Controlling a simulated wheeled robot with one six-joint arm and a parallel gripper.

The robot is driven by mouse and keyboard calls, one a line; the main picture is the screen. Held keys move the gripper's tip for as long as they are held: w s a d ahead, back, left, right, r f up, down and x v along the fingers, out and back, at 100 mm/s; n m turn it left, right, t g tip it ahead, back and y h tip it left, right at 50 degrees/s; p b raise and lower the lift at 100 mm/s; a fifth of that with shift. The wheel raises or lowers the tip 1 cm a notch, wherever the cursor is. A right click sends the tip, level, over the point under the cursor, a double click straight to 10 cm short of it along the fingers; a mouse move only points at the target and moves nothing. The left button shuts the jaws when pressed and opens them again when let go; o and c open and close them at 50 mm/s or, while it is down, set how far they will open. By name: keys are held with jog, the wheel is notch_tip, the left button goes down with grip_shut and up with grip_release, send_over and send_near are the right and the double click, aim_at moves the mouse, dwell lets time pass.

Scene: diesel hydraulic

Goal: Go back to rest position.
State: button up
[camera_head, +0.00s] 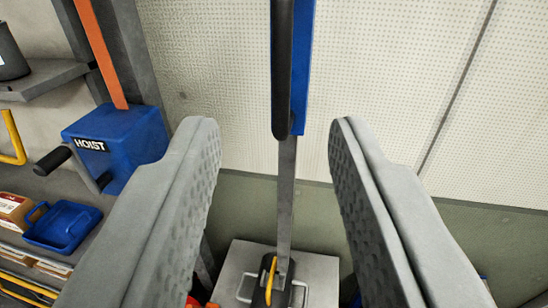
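My gripper (273,133) shows its two grey fingers wide apart, with textured inner pads. It is open and appears to hold nothing. Between the fingers in the picture stands a metal lever (286,190) with a black grip (282,70) and a blue part beside it. The lever rises from a grey base block (240,262) low in the view. I cannot tell how far the lever is from the fingers.
At left is a blue box labelled HOIST (115,140) with a black crank handle and an orange strap above. A grey shelf (45,78) is at upper left. A blue tray (62,227) lies below. A pale perforated wall (430,80) fills the back.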

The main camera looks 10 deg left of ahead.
jog(key=shift+d, duration=0.1)
jog(key=s+d+f, duration=0.3)
jog(key=s+d, duration=0.1)
jog(key=d, duration=0.3)
jog(key=s+d+f+g, duration=0.1)
jog(key=s+d+f, duration=0.3)
jog(key=d, duration=0.3)
jog(key=s+d+f, duration=0.3)
jog(key=s+d, duration=0.2)
jog(key=d, duration=0.2)
jog(key=s+d+f+m+h, duration=0.1)
jog(key=s+d+f, duration=0.6)
jog(key=s+f, duration=0.2)
jog(key=s+d+f+h, duration=0.2)
jog(key=s+d+f, duration=0.5)
jog(key=s+f, duration=0.2)
jog(key=shift+s+f+m+t, duration=0.3)
jog(key=shift+s+f+m, duration=0.1)
jog(key=shift+f, duration=0.15)
jog(key=shift+w, duration=0.1)
